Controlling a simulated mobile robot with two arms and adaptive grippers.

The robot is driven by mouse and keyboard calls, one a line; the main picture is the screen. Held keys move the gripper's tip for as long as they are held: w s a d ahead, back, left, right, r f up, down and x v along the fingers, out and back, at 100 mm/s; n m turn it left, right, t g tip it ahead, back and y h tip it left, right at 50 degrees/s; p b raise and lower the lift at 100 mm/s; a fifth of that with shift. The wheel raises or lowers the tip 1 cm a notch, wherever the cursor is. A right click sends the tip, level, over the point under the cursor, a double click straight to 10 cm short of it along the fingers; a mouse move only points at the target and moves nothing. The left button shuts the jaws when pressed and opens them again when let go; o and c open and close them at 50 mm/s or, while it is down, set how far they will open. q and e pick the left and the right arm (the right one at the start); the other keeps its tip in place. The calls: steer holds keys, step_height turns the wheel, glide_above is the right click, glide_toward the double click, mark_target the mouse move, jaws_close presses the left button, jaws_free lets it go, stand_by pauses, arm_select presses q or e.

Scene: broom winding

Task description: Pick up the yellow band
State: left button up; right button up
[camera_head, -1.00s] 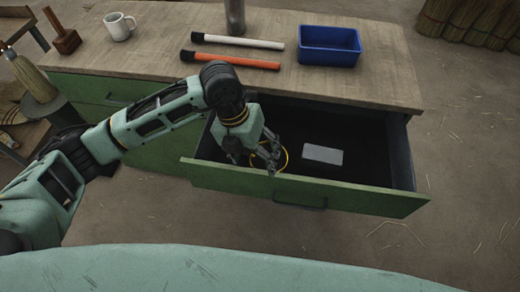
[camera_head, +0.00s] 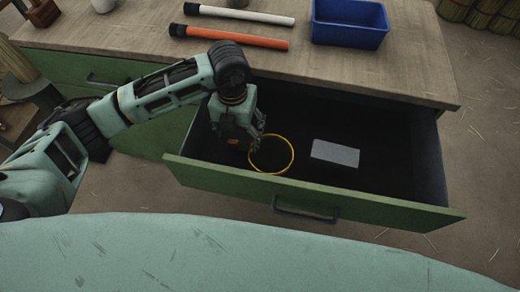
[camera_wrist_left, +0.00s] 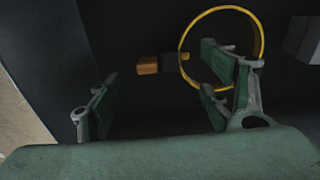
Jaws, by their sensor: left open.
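The yellow band (camera_head: 293,157) is a thin ring in the open green drawer (camera_head: 315,195), near its front left. My left gripper (camera_head: 252,140) is open and empty inside the drawer, at the band's left edge. In the left wrist view the band (camera_wrist_left: 262,45) shows beyond the gripper (camera_wrist_left: 160,92). The right-hand finger there overlaps the ring's opening, while the other finger is well to the left of it. I cannot tell whether a finger passes through the ring. My right gripper is not in view.
A grey flat block (camera_head: 335,153) lies in the drawer right of the band. A small orange-brown block (camera_wrist_left: 148,65) shows in the left wrist view. On the bench above are an orange rod (camera_head: 240,38), a white rod (camera_head: 250,16) and a blue bin (camera_head: 349,34).

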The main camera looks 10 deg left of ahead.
mark_target(240, 145)
arm_select(q)
steer(key=shift+s+f, duration=0.15)
steer(key=shift+f, duration=0.3)
step_height(240, 145, down, 5)
steer(key=shift+r+p, duration=0.1)
steer(key=shift+p, duration=0.45)
steer(key=c, duration=1.3)
steer(key=shift+c, duration=0.2)
